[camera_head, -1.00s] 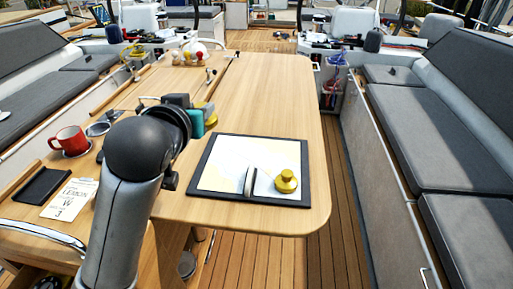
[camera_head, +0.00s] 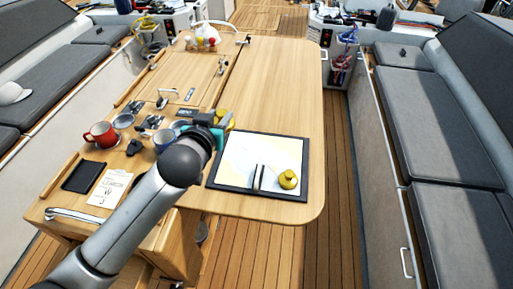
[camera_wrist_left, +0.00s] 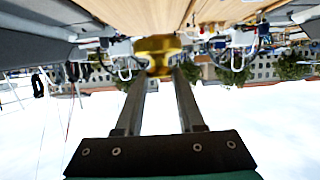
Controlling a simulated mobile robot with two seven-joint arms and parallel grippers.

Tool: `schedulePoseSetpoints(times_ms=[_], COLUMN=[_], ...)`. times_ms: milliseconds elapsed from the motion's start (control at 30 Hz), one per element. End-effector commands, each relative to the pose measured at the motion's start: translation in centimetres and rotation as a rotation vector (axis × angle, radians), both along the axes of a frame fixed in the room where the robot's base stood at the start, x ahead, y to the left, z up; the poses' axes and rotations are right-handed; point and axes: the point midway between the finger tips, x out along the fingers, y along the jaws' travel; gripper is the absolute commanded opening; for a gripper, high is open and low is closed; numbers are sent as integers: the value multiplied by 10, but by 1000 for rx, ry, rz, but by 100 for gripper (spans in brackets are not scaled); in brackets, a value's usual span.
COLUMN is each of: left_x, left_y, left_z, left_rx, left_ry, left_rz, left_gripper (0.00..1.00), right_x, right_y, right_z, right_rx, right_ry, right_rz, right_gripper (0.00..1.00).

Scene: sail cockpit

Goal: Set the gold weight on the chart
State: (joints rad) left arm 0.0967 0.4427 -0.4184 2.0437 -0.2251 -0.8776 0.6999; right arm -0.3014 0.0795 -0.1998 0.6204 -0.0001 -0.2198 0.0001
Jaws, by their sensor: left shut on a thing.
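The chart (camera_head: 236,153) is a pale sheet on a dark-edged board, flat near the table's front right part. One gold weight (camera_head: 288,179) rests on its lower right, beside a dark, pale-edged slim upright item (camera_head: 258,178). My left gripper (camera_head: 221,122) is at the chart's upper left corner, partly hidden by my own wrist. It is shut on another gold weight (camera_wrist_left: 158,45), which shows between the fingertips in the left wrist view. In the head view this held weight (camera_head: 224,114) is partly covered; its height above the table is hard to tell. My right gripper is not in view.
The table is clear behind the chart. Grey benches (camera_head: 436,130) flank it.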

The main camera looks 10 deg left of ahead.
Motion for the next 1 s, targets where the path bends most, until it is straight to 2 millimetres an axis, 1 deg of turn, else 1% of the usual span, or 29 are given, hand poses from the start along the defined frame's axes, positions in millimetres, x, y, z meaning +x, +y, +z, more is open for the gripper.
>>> schedulePoseSetpoints(times_ms=[67, 167, 200, 500, 600, 700, 867, 1000], left_x=[0, -1, -1, -1, 0, 0, 0, 0], left_y=[0, 0, 0, -1, -1, -1, -1, -1], left_z=[-10, -34, -45, -124, -144, -156, -166, -188], left_rx=[2, 2, 1, 1, 0, -1, -1, -1], left_ry=[2, 4, 4, 4, 2, -1, -1, 0], left_rz=[-2, -3, -1, -3, -3, -3, -3, -2], left_gripper=[0, 0, 0, 0, 0, 0, 0, 0], right_x=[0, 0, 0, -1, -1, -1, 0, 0], right_y=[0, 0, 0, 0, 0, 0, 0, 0], right_z=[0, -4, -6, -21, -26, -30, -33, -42], right_rx=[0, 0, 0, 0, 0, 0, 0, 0], right_ry=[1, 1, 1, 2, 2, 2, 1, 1], right_rz=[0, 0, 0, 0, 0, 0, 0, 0], right_gripper=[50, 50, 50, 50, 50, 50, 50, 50])
